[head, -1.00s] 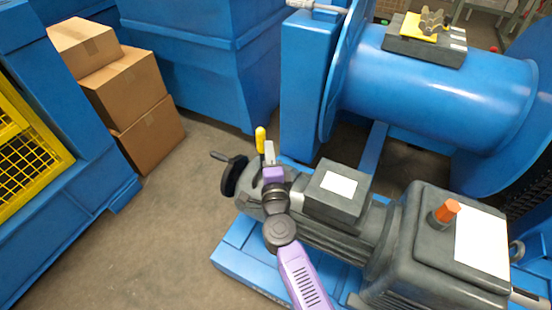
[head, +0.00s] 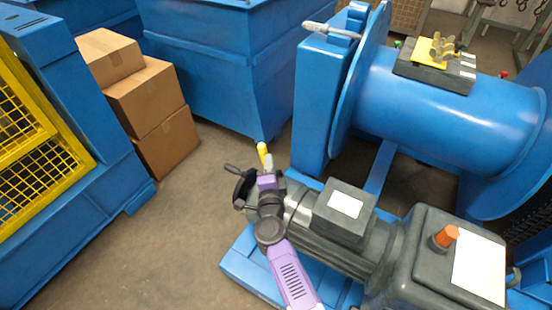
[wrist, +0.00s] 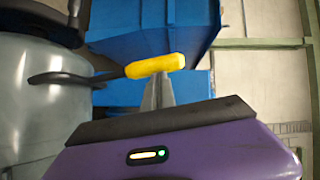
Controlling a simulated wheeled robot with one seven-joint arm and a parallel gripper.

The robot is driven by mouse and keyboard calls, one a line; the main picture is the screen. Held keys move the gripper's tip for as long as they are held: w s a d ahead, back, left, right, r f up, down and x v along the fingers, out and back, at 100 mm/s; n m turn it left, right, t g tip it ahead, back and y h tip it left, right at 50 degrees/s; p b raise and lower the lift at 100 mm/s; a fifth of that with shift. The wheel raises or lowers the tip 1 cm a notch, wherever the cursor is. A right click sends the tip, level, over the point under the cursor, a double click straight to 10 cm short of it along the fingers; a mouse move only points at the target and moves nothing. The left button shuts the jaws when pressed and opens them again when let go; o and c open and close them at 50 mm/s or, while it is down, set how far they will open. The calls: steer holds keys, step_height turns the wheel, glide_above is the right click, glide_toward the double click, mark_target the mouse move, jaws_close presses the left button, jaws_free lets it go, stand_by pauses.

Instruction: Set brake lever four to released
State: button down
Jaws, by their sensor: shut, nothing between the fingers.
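A lever with a yellow grip (head: 262,149) stands up at the left end of the grey motor (head: 310,235). No number shows on it. My gripper (head: 268,164) is right by the grip, slightly to its right in the head view. In the wrist view the yellow grip (wrist: 155,66) lies crosswise at the tips of my gripper (wrist: 160,88), on a dark rod coming from the left. The fingers are shut together with nothing between them. I cannot tell whether they touch the grip.
A black handwheel (head: 243,185) with a small handle is just left of my gripper. A grey box (head: 329,222) and an orange-topped part (head: 446,236) stand up on the machine. A blue drum (head: 450,110) is behind.

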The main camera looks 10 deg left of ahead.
steer(key=shift+w+a+n+g, duration=0.15)
steer(key=shift+w+a, duration=0.05)
steer(key=shift+a, duration=0.25)
steer(key=shift+w+a+n+g, duration=0.15)
steer(key=shift+a, duration=0.3)
steer(key=a, duration=0.1)
steer(key=a+b, duration=0.1)
steer(key=w+a+b, duration=0.1)
steer(key=a, duration=0.1)
steer(key=shift+w+f, duration=0.1)
steer(key=shift+f, duration=0.3)
